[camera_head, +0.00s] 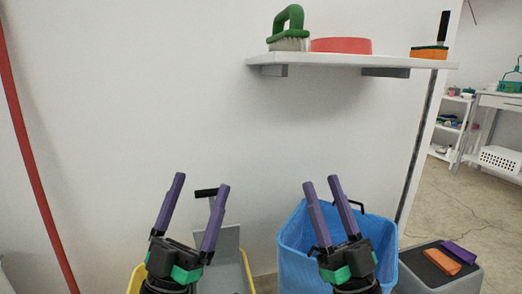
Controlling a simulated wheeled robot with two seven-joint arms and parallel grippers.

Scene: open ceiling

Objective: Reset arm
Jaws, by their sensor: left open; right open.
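My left gripper (197,186) is at the lower left, pointing up with its two purple fingers spread and nothing between them. My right gripper (322,184) is at the lower middle, also pointing up, with its purple fingers apart and empty. Both are in front of a white wall, below the height of the wall shelf. The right gripper overlaps a blue bin (293,253) behind it.
A grey box (440,275) at lower right bears an orange (441,261) and a purple item (459,252). A red pole or cable (35,170) runs down the left.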

